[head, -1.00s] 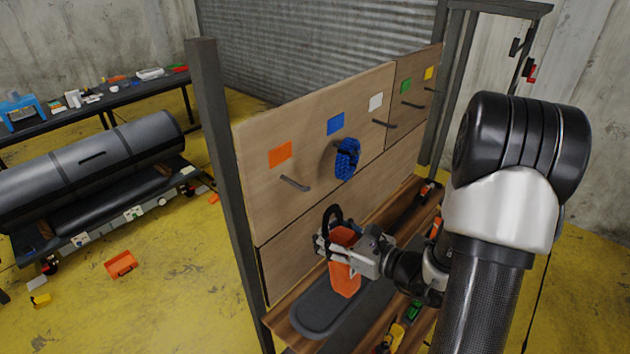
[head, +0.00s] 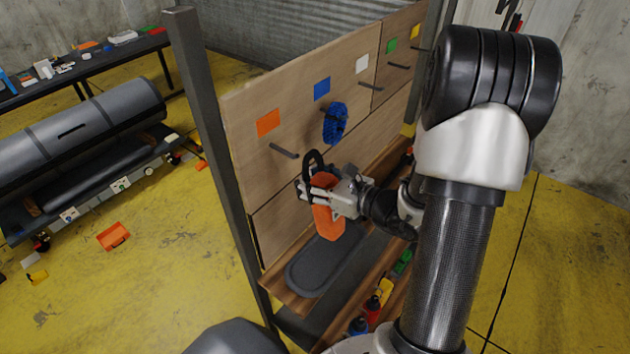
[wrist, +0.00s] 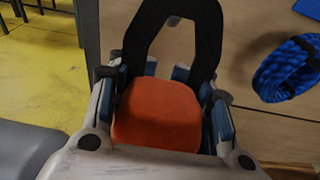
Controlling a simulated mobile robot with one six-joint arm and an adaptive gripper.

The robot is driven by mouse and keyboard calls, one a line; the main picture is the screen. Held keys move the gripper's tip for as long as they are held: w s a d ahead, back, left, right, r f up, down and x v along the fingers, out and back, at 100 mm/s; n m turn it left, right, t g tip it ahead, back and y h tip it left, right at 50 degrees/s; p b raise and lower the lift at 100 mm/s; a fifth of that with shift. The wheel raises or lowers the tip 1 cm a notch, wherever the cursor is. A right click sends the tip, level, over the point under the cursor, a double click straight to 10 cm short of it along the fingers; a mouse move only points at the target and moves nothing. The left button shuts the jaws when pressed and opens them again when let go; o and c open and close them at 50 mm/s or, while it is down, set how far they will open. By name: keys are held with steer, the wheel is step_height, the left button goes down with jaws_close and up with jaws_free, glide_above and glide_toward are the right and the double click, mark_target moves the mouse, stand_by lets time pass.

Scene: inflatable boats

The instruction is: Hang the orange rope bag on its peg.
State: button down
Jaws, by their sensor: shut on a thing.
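The orange rope bag (head: 327,222) has a black loop handle (head: 313,163) standing up from its top. My gripper (head: 318,194) is shut on the bag, with its fingers on both sides below the loop. In the wrist view the bag's orange top (wrist: 157,114) sits between the fingers, and the black loop (wrist: 172,28) rises beyond it. The peg under the orange square (head: 284,151) is bare and sticks out of the wooden board (head: 250,180). The loop is just below and right of this peg in the head view; I cannot tell whether they touch.
A blue rope coil (head: 335,124) hangs under the blue square (head: 321,89), right of the bare peg. More bare pegs are farther right. A dark grey tray (head: 310,280) lies on the shelf below. A dark post (head: 205,150) stands at the board's left edge.

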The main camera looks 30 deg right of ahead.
steer(key=shift+r+p+x, duration=0.15)
steer(key=shift+x, duration=0.85)
steer(key=shift+r+p+x, duration=0.1)
steer(key=shift+r+x, duration=0.1)
steer(key=shift+x, duration=0.8)
steer(key=shift+r+p+x, duration=0.15)
steer(key=shift+x, duration=0.85)
steer(key=shift+w+a+f+b, duration=0.3)
steer(key=shift+w+f+b, duration=0.4)
steer(key=shift+b, duration=0.3)
